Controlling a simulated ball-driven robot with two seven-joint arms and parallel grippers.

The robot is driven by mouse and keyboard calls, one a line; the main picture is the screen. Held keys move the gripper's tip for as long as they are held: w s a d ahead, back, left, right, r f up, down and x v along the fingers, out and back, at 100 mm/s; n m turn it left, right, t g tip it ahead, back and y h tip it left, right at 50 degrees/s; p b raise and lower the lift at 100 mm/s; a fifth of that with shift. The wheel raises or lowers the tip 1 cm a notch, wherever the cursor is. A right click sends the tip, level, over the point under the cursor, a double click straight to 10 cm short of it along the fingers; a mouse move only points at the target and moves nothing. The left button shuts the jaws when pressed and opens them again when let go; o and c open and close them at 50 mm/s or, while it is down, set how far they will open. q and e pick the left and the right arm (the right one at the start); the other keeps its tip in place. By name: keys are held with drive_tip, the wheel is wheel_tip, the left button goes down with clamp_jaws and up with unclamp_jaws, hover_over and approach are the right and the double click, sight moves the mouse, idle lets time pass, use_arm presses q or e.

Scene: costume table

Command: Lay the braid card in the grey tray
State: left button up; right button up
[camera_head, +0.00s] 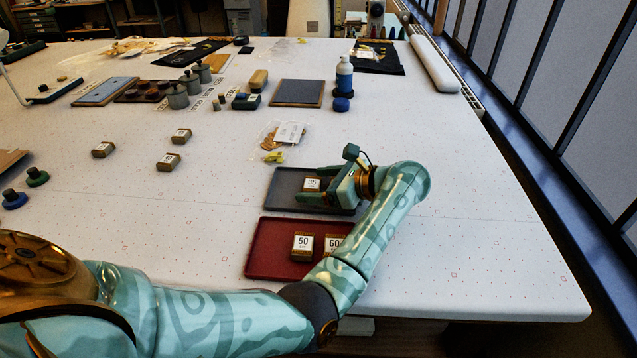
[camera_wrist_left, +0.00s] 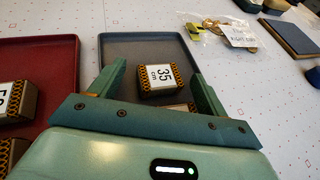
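The grey tray (camera_head: 283,190) lies on the white table, right of centre in the head view. A small braid-edged card block marked 35 (camera_head: 311,184) lies in it, and it also shows in the left wrist view (camera_wrist_left: 160,76). A second block (camera_wrist_left: 182,107) in that tray is mostly hidden behind my gripper's body. My left gripper (camera_head: 309,186) is over the grey tray, fingers apart on either side of the 35 block; I cannot tell whether they touch it. In the left wrist view the open left gripper (camera_wrist_left: 158,74) shows a gap around the block. My right gripper is not in view.
A red tray (camera_head: 262,262) in front holds blocks marked 50 (camera_head: 302,246) and 60 (camera_head: 333,243). Three similar blocks, one here (camera_head: 168,161), lie on the table at left. A clear bag (camera_head: 282,136) lies behind the grey tray. The table to the right is clear.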

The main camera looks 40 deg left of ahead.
use_arm(q)
drive_tip(key=shift+w+d+r+p, duration=0.1)
drive_tip(key=shift+d+r+p, duration=0.1)
drive_tip(key=shift+r+p, duration=0.25)
drive_tip(key=shift+w+d+r+p, duration=0.1)
drive_tip(key=shift+d+r+p, duration=0.1)
drive_tip(key=shift+r+p, duration=0.15)
drive_tip(key=v, duration=1)
drive_tip(key=shift+d+r, duration=0.1)
drive_tip(key=shift+d, duration=0.45)
